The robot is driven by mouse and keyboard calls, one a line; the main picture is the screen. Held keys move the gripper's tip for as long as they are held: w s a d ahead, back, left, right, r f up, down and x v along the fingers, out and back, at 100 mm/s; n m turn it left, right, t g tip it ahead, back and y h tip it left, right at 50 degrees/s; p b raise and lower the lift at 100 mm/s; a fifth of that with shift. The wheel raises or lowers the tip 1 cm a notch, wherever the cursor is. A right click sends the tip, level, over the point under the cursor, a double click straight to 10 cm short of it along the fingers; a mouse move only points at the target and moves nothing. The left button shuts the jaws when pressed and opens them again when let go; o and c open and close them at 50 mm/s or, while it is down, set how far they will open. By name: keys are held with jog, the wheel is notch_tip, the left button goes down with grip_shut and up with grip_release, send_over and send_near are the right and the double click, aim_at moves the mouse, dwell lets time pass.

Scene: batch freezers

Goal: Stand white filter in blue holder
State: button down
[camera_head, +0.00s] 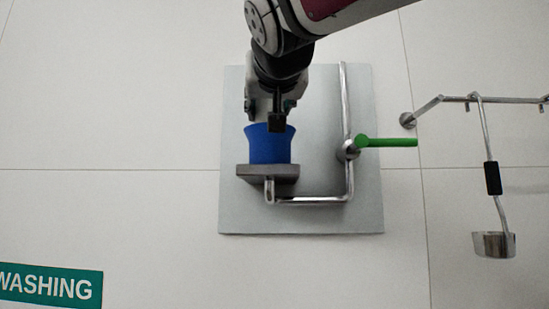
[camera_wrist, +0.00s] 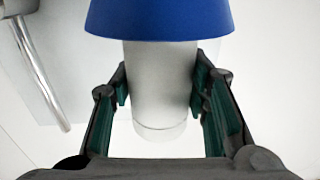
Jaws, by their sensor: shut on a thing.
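The blue holder (camera_head: 269,150) is a flared cup on a grey bracket on the wall panel; its wide rim faces up. It also fills the top of the wrist view (camera_wrist: 160,17). The white filter (camera_wrist: 158,85), a pale cylinder, stands between the fingers of my gripper (camera_wrist: 159,88), which is shut on its sides. One end of the filter passes out of sight at the blue rim; I cannot tell whether it is inside or behind. In the head view my gripper (camera_head: 275,124) is right at the holder's rim, and the filter is hidden.
A bent metal pipe (camera_head: 347,105) with a green handle (camera_head: 388,142) is just right of the holder. A wall rail (camera_head: 460,98) with a hanging ladle (camera_head: 493,178) is further right. The wall at left is clear above a green sign (camera_head: 48,286).

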jog(key=c, duration=0.9)
grip_release()
jog(key=shift+f, duration=0.15)
